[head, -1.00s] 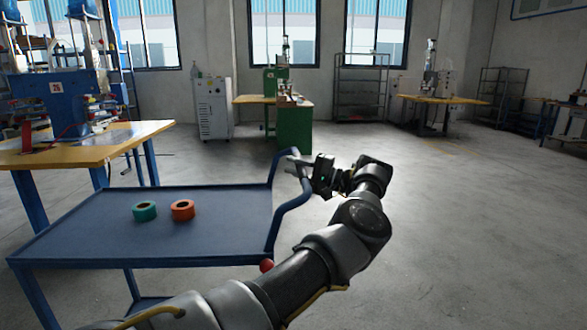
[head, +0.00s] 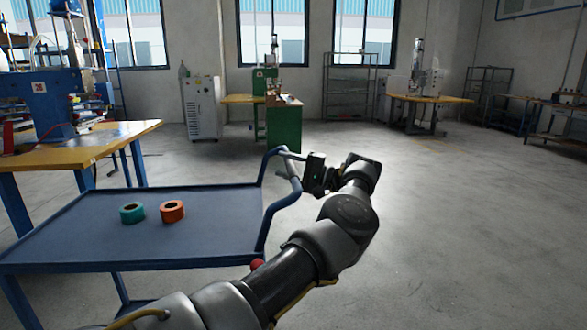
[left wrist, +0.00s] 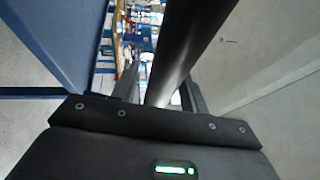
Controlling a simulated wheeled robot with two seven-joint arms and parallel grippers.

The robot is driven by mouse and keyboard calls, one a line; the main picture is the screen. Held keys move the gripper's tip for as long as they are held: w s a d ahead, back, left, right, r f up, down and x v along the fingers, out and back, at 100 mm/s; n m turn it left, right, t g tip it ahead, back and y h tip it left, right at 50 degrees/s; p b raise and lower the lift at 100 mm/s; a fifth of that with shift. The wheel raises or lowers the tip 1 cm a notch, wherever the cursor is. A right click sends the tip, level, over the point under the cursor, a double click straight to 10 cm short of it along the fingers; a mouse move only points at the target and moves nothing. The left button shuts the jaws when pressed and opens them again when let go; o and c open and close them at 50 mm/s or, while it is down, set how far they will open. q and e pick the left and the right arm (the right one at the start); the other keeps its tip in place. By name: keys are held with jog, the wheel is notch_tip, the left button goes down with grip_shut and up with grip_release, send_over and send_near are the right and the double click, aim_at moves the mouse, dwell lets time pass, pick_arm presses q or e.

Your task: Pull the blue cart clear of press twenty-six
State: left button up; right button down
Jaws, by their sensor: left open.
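The blue cart (head: 215,240) stands in the lower left of the head view, its flat top holding a teal ring (head: 132,212) and an orange ring (head: 172,211). Its bent push handle (head: 267,213) is at the right end. My left gripper (head: 289,164) is at the handle's upper bar. In the left wrist view a dark bar (left wrist: 188,45) runs between the open fingers; whether they touch it I cannot tell. Press twenty-six (head: 52,100), blue with a "26" label, stands on a yellow-topped table (head: 85,150) just behind the cart's left part. My right gripper is out of view.
Open grey floor (head: 440,220) lies to the right of the cart. Farther back stand a white cabinet (head: 202,107), a green cabinet (head: 284,128) and another yellow-topped table (head: 430,98). A bench (head: 560,122) is at the right edge.

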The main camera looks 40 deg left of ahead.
pick_arm(q)
jog(key=v, duration=1)
jog(key=shift+w+d+b, duration=0.2)
jog(key=shift+d+b, duration=0.15)
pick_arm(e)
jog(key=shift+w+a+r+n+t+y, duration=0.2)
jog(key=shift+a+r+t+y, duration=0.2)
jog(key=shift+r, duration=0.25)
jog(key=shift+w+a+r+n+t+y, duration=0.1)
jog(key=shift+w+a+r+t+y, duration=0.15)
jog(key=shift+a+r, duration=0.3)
pick_arm(q)
jog(key=shift+f, duration=0.1)
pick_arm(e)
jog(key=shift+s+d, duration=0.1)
